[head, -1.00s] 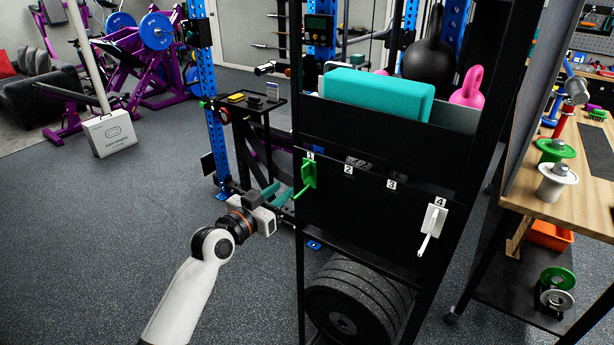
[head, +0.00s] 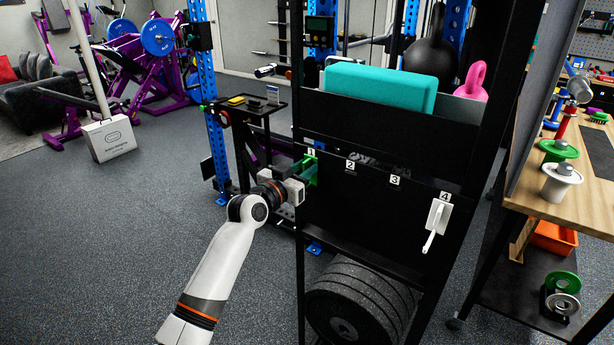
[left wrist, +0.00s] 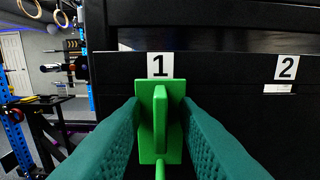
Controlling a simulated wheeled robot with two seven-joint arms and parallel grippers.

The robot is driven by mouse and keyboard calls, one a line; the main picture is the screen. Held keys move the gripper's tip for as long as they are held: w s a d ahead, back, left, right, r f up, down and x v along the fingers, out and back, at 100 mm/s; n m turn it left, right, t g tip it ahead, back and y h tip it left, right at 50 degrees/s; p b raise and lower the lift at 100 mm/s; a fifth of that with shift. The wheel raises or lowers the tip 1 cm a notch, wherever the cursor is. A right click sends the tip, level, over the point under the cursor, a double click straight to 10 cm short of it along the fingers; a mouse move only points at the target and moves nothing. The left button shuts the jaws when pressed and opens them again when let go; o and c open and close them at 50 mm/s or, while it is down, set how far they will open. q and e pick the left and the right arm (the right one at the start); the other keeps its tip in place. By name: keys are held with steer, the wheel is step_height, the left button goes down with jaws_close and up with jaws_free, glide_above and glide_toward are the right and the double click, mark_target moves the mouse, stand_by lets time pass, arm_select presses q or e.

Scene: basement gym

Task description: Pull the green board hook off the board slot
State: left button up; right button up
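The green board hook (head: 313,179) hangs at slot 1 of the black board (head: 375,205), mostly hidden by my gripper in the head view. In the left wrist view the green hook (left wrist: 160,116) shows its flat plate and raised middle ridge, upright under the "1" label. My left gripper (head: 307,171) is in front of it. In the left wrist view the teal fingers of my left gripper (left wrist: 161,118) are apart, one on each side of the ridge, with gaps visible. A white hook (head: 435,221) hangs at slot 4. My right gripper is not in view.
Slots 2 and 3 are empty. Above the board a shelf holds a teal block (head: 380,88), a black kettlebell (head: 430,55) and a pink kettlebell (head: 471,82). Weight plates (head: 355,300) stand below. A wooden workbench (head: 545,203) is at right.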

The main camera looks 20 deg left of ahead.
arm_select(q)
steer(key=shift+r, duration=0.2)
stand_by(0.5)
steer(key=shift+d, duration=0.1)
jaws_close()
